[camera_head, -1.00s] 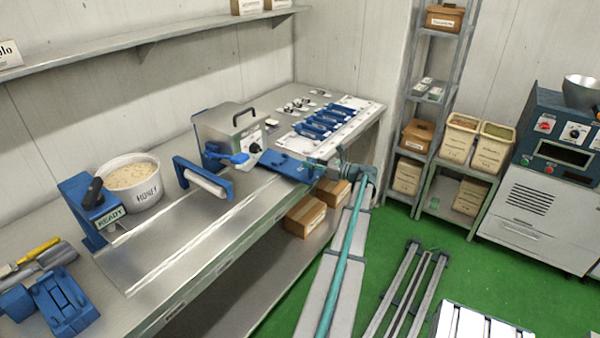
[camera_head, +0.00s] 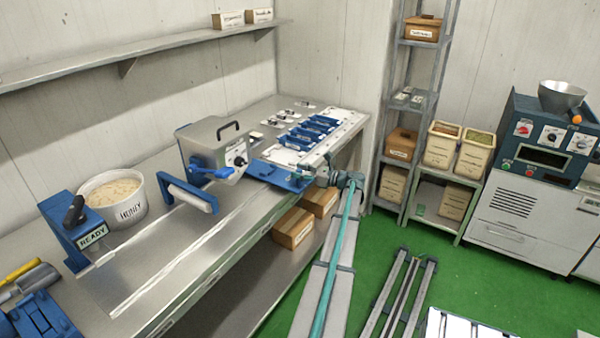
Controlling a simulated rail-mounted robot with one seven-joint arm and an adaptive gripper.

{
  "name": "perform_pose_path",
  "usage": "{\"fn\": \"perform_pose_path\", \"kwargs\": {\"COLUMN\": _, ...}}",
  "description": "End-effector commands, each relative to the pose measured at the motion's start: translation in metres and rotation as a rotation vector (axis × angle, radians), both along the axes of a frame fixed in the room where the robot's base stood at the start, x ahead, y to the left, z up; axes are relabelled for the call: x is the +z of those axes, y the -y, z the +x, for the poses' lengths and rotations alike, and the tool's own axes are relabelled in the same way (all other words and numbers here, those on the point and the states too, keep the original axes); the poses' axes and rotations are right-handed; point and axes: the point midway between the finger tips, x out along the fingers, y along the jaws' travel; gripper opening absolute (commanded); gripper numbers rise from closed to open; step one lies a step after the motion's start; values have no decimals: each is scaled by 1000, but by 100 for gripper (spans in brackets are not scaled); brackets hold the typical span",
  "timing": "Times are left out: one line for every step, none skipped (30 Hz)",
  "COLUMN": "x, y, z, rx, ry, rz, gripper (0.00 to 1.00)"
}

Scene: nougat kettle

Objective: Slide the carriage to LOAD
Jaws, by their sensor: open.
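A blue flat plate (camera_head: 277,174), which looks like the carriage, sits at the far right end of two pale rails (camera_head: 165,262) on the steel bench. My gripper (camera_head: 312,177) is at the plate's right edge, small in view and partly hidden by my own arm. It is open; I cannot tell if it touches the plate. At the left end of the rails stands a blue bracket with a READY sign (camera_head: 92,237) and a dark knob. No LOAD label is readable.
A honey pot (camera_head: 113,200), a blue-framed roller (camera_head: 188,192) and a steel box with a handle (camera_head: 212,148) stand along the rails. Behind the plate lies a white tray with blue moulds (camera_head: 306,136). Cartons (camera_head: 293,228) sit below the bench. The rails between are clear.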

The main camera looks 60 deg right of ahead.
Motion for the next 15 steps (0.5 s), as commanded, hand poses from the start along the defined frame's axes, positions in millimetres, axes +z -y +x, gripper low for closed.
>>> {"fn": "perform_pose_path", "kwargs": {"x": 0, "y": 0, "z": -1, "rx": 0, "ry": 0, "rz": 0, "gripper": 52}}
{"fn": "perform_pose_path", "kwargs": {"x": 0, "y": 0, "z": -3, "rx": 0, "ry": 0, "rz": 0, "gripper": 52}}
{"fn": "perform_pose_path", "kwargs": {"x": 0, "y": 0, "z": -5, "rx": 0, "ry": 0, "rz": 0, "gripper": 52}}
{"fn": "perform_pose_path", "kwargs": {"x": 0, "y": 0, "z": -7, "rx": 0, "ry": 0, "rz": 0, "gripper": 52}}
{"fn": "perform_pose_path", "kwargs": {"x": 0, "y": 0, "z": -10, "rx": 0, "ry": 0, "rz": 0, "gripper": 52}}
{"fn": "perform_pose_path", "kwargs": {"x": 0, "y": 1, "z": -15, "rx": -1, "ry": 0, "rz": 0, "gripper": 52}}
{"fn": "perform_pose_path", "kwargs": {"x": 0, "y": 2, "z": -20, "rx": -2, "ry": -1, "rz": 0, "gripper": 52}}
{"fn": "perform_pose_path", "kwargs": {"x": 0, "y": 2, "z": -25, "rx": -2, "ry": -1, "rz": 0, "gripper": 52}}
{"fn": "perform_pose_path", "kwargs": {"x": 0, "y": 3, "z": -31, "rx": -2, "ry": -1, "rz": 0, "gripper": 52}}
{"fn": "perform_pose_path", "kwargs": {"x": 0, "y": 3, "z": -37, "rx": -2, "ry": -1, "rz": 0, "gripper": 52}}
{"fn": "perform_pose_path", "kwargs": {"x": 0, "y": 4, "z": -43, "rx": -2, "ry": -1, "rz": 0, "gripper": 52}}
{"fn": "perform_pose_path", "kwargs": {"x": 0, "y": 5, "z": -51, "rx": -4, "ry": -1, "rz": 0, "gripper": 52}}
{"fn": "perform_pose_path", "kwargs": {"x": 0, "y": 5, "z": -57, "rx": -3, "ry": -1, "rz": 0, "gripper": 52}}
{"fn": "perform_pose_path", "kwargs": {"x": 0, "y": 6, "z": -63, "rx": -2, "ry": -1, "rz": 0, "gripper": 52}}
{"fn": "perform_pose_path", "kwargs": {"x": 0, "y": 6, "z": -71, "rx": -3, "ry": -1, "rz": 0, "gripper": 52}}
